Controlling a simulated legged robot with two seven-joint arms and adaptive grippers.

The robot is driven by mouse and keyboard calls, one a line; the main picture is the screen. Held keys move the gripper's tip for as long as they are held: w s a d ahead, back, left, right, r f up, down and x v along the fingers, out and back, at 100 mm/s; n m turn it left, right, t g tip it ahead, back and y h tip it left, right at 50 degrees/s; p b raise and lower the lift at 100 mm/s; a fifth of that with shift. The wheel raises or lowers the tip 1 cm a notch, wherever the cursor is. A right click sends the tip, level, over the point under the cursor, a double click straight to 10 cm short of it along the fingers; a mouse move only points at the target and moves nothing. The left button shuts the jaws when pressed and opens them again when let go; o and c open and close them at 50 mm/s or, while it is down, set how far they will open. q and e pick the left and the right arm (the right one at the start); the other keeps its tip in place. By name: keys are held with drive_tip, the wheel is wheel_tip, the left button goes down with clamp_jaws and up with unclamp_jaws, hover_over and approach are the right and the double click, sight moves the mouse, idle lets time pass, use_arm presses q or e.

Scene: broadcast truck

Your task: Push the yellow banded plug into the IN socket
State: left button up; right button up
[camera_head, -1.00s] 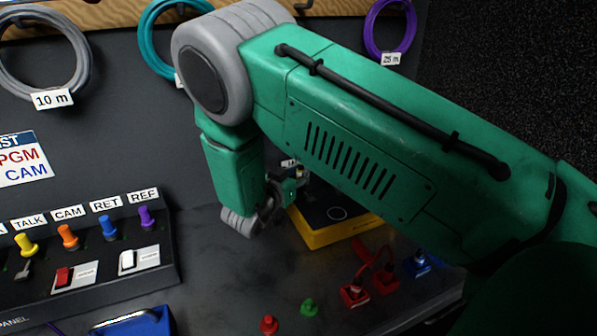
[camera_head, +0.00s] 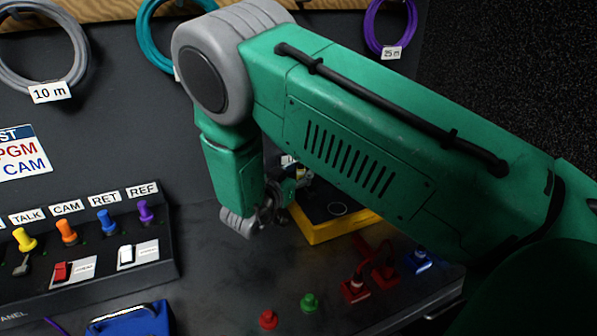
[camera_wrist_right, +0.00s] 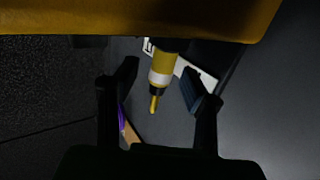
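The yellow plug with a white band (camera_wrist_right: 160,72) shows in the right wrist view, its narrow tip pointing down the picture. My right gripper (camera_wrist_right: 162,88) is open, with one dark finger on each side of the plug and gaps visible between them. In the head view my right gripper (camera_head: 284,196) is beside the left edge of a yellow box with a dark top (camera_head: 322,231), partly hidden by my forearm. A small white label (camera_head: 287,160) shows behind it, too small to read. I cannot make out the IN socket. My left gripper is not in view.
A panel (camera_head: 100,262) with coloured plugs and switches stands at left. Red (camera_head: 268,320) and green (camera_head: 309,302) knobs, red connectors (camera_head: 355,288) and a blue one (camera_head: 418,261) are near the front right. Cable coils (camera_head: 40,90) hang behind. The desk between panel and box is clear.

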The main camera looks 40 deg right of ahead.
drive_tip(key=f+v, duration=0.1)
drive_tip(key=v, duration=1)
drive_tip(key=shift+a+r, duration=0.4)
drive_tip(key=shift+r, duration=0.1)
drive_tip(key=shift+s+r, duration=0.1)
